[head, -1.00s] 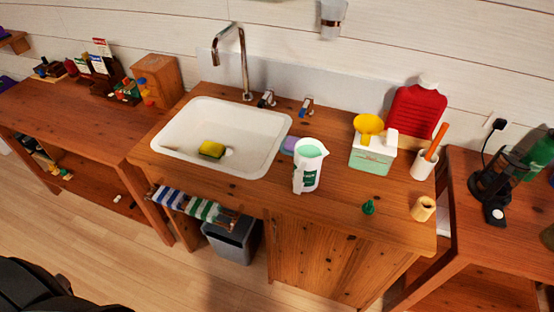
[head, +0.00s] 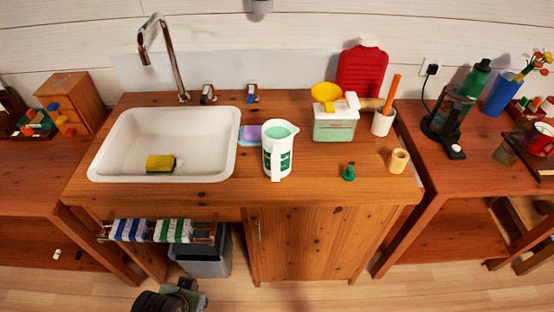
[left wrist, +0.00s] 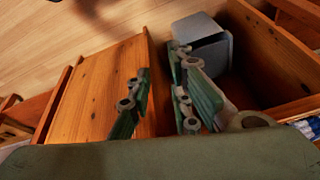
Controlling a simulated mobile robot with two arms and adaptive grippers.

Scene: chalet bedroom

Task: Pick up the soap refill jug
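The soap refill jug appears to be the white jug (head: 270,163) with green contents, a green label and a pouring lip. It stands upright on the wooden sink counter (head: 215,190), right of the basin. My left gripper (head: 178,292) shows at the bottom of the head view, low in front of the counter and well apart from the jug. In the left wrist view its fingers (left wrist: 162,98) are spread with nothing between them; the jug is not in that view. My right gripper is not in view.
A purple bar (head: 250,132) lies close left. A grey bin (head: 200,262) stands below striped towels (head: 150,230).

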